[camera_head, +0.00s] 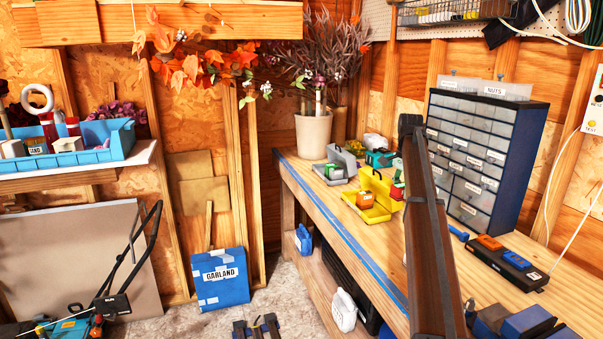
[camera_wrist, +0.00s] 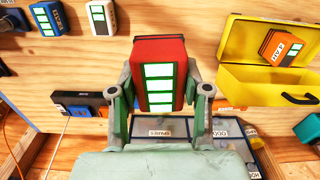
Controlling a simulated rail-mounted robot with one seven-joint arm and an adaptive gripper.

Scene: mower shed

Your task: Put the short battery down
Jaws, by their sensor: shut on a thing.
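The short battery (camera_wrist: 159,75), a red and dark block with several lit white-green panels on its face, is between the fingers of my gripper (camera_wrist: 159,95) in the wrist view. The grey-green fingers are shut on its two sides, and it looks upright in that picture. Bare bench wood shows behind it. I cannot tell whether it touches the bench. In the head view a dark upright bar hides most of this area, so the gripper is not clearly seen there.
An open yellow case (camera_head: 372,214) on the bench (camera_head: 325,205) holds an orange block (camera_wrist: 281,47). A dark unit (camera_head: 510,268) with orange and blue parts lies before the drawer cabinet (camera_head: 510,165).

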